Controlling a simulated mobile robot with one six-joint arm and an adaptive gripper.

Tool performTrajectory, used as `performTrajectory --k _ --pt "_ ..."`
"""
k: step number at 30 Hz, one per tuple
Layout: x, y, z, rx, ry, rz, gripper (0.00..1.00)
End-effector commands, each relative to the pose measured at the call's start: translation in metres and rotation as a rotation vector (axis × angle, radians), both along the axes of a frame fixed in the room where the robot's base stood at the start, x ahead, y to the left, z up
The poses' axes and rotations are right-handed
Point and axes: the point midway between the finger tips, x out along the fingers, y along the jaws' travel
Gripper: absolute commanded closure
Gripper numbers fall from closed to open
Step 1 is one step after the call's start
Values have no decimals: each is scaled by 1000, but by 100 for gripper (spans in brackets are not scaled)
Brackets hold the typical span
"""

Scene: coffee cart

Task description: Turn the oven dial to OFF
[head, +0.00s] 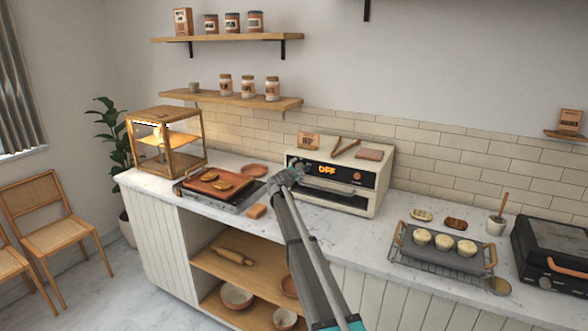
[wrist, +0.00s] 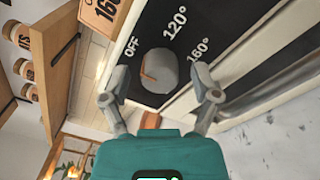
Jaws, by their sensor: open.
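In the wrist view the grey dial (wrist: 164,68) sits on the panel among OFF, 120° and 160° labels. Its brown pointer mark is on the left part of its face, on the side of the OFF label (wrist: 132,47); its exact angle is hard to read. My gripper (wrist: 160,97) is open in front of the dial, a finger to each side, apparently not touching it. In the head view my gripper (head: 290,176) covers the dial.
A cooling rack with a tray of pale rounds (head: 443,247) is on the right. A box, tongs and a pad rest on the oven top.

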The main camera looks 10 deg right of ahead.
Motion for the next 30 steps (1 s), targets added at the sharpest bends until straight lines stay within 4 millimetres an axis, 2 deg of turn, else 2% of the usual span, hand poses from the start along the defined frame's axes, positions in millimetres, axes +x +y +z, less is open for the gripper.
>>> performTrajectory --k 8,14,19,25,28,30 --pt "-8 -1 -1 21 -2 -6 21" --pt "-22 2 -5 72 -6 -16 21" --pt "-38 -4 -10 129 -9 -44 21" --pt "-75 -23 -22 248 -18 -107 21" --pt "-107 -35 -33 350 -22 -162 21" --pt "-138 -45 -43 446 -25 -214 21"
